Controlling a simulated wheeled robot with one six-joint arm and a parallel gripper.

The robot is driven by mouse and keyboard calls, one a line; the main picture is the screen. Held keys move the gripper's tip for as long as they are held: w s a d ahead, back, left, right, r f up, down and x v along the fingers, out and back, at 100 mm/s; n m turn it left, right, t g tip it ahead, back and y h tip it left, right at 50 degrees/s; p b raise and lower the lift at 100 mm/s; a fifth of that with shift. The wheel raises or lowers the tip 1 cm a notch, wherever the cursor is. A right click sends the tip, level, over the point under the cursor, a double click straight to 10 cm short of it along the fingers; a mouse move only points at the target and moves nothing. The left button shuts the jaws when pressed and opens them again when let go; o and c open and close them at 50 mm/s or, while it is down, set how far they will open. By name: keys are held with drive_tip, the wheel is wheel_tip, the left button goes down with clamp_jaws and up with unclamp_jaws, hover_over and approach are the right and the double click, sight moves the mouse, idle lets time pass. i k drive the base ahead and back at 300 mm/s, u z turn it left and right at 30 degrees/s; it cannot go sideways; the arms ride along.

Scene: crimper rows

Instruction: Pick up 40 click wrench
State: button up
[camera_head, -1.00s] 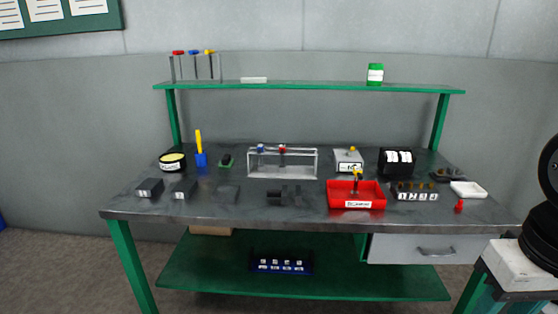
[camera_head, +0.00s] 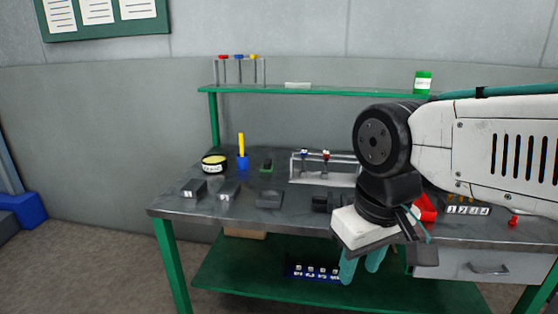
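No label reading 40 can be made out, so I cannot tell which thing is the 40 click wrench. A grey rack (camera_head: 293,168) on the bench holds a blue-topped tool (camera_head: 304,155) and a red-topped tool (camera_head: 326,156). Several dark blocks stand along the bench front, among them one with small white labels (camera_head: 194,188). My gripper (camera_head: 360,272) points down in front of the bench's front edge, its two teal fingers apart with nothing seen between them. My arm hides much of the bench's right half, including most of the red tray (camera_head: 426,209).
A yellow-topped tin (camera_head: 214,163) and blue cup (camera_head: 242,162) stand at the left. A blue labelled holder (camera_head: 316,272) lies on the lower shelf.

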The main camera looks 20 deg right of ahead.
sight(324, 174)
drive_tip(key=u, duration=0.3)
drive_tip(key=i, duration=0.75)
drive_tip(key=z, duration=0.6)
drive_tip(key=i, duration=0.8)
drive_tip(key=z, duration=0.8)
